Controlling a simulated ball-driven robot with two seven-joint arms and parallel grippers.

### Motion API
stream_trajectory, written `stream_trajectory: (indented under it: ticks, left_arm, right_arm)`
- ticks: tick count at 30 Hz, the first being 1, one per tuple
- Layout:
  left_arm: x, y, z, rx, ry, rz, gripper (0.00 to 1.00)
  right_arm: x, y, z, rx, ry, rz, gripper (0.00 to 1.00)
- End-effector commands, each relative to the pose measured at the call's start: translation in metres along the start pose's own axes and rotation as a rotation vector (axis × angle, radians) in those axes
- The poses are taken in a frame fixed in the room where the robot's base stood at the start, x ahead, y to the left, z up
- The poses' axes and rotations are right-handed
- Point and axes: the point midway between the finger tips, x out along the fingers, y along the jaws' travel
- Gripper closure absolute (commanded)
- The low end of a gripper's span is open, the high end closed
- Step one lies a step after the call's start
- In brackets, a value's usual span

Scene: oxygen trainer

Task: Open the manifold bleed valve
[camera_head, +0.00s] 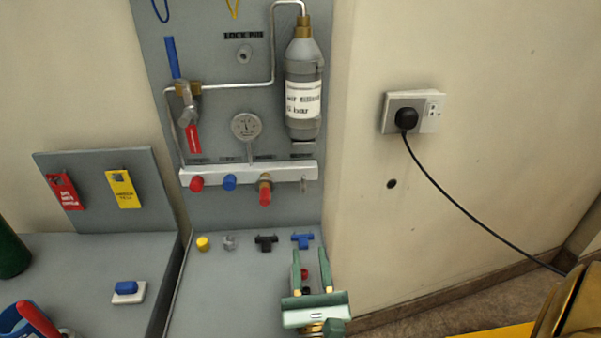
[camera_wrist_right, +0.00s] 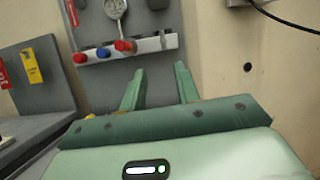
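The white manifold bar (camera_head: 247,174) is fixed low on the grey panel; it also shows in the wrist view (camera_wrist_right: 150,46). Along it are a red knob (camera_head: 197,184), a blue knob (camera_head: 230,183) and a red-handled brass valve (camera_head: 265,192), whose handle points down. I cannot read which one is labelled bleed. My right gripper (camera_head: 308,254) is open and empty, below and right of the manifold, its fingers pointing towards the panel. In the wrist view its fingertips (camera_wrist_right: 160,70) are apart, below the bar's right end. My left gripper is out of view.
A shelf (camera_head: 220,290) below holds a yellow cap (camera_head: 203,243), a black fitting (camera_head: 266,243) and a blue fitting (camera_head: 302,240). A small red item (camera_head: 304,273) shows between my fingers. A gauge (camera_head: 246,126) and grey cylinder (camera_head: 303,75) are above. A cable (camera_head: 455,203) hangs right.

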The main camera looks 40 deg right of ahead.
Motion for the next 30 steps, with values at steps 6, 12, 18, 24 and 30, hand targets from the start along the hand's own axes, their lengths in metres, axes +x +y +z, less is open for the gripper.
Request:
stream_trajectory:
  ticks: [6,12,18,24,30]
  left_arm:
    - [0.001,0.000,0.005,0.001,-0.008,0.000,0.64]
    - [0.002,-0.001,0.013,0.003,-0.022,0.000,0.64]
    - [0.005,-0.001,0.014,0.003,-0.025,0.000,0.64]
    - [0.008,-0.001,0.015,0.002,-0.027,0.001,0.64]
    - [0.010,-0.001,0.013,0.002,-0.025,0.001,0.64]
  right_arm:
    - [0.012,-0.004,0.002,0.053,0.008,-0.022,0.68]
    - [0.054,-0.004,0.002,0.051,0.003,-0.021,0.68]
    - [0.106,-0.005,0.001,0.049,0.005,-0.021,0.68]
    - [0.145,-0.006,0.000,0.048,0.007,-0.020,0.68]
    - [0.162,-0.006,0.000,0.049,0.009,-0.020,0.68]
